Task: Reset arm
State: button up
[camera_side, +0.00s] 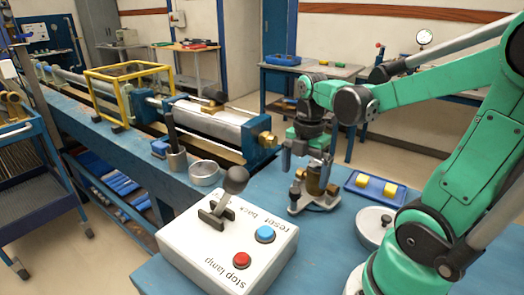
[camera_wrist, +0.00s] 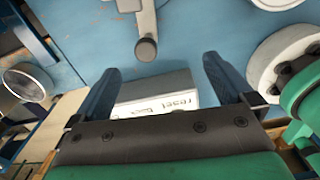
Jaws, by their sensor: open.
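My gripper (camera_side: 306,165) is open, pointing down over the blue bench near a small metal stand (camera_side: 314,196) with a brass-coloured cylinder. In the wrist view the two dark fingers of my gripper (camera_wrist: 162,66) are spread apart with nothing held between them. A white control box (camera_side: 225,258) stands in front, to the left of my arm, with a blue button (camera_side: 265,234), a red button (camera_side: 242,260) and a dark-knobbed lever (camera_side: 234,182). Part of the control box (camera_wrist: 168,90) with the printed word "reset" shows between the fingers; its buttons are hidden there.
A blue tray (camera_side: 352,188) with yellow blocks and a round lidded pot (camera_side: 372,222) stand close to my arm. A round metal dish (camera_side: 204,174) and a dark upright rod (camera_side: 172,135) stand left. A long test rig with a yellow frame (camera_side: 88,92) lies behind.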

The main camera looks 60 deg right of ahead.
aim_at(295, 190)
jog(key=shift+f, duration=2.35)
jog(key=shift+w, duration=0.6)
notch_tip(295, 190, up, 8)
jog(key=shift+w+r, duration=0.1)
jog(key=shift+w, duration=0.05)
jog(key=shift+s+f, duration=0.25)
jog(key=shift+f, duration=1)
jog(key=shift+s+f, duration=0.25)
jog(key=shift+f, duration=0.95)
jog(key=shift+s+f, duration=0.25)
jog(key=shift+f, duration=1)
jog(key=shift+r, duration=0.1)
jog(key=c, duration=0.3)
jog(key=shift+n, duration=0.4)
jog(key=r, duration=0.2)
jog(key=w+r, duration=0.1)
jog(key=r, duration=0.1)
jog(key=shift+w, duration=0.2)
jog(key=shift+c, duration=1)
jog(key=shift+w+f, duration=0.1)
jog(key=shift+f, duration=2.6)
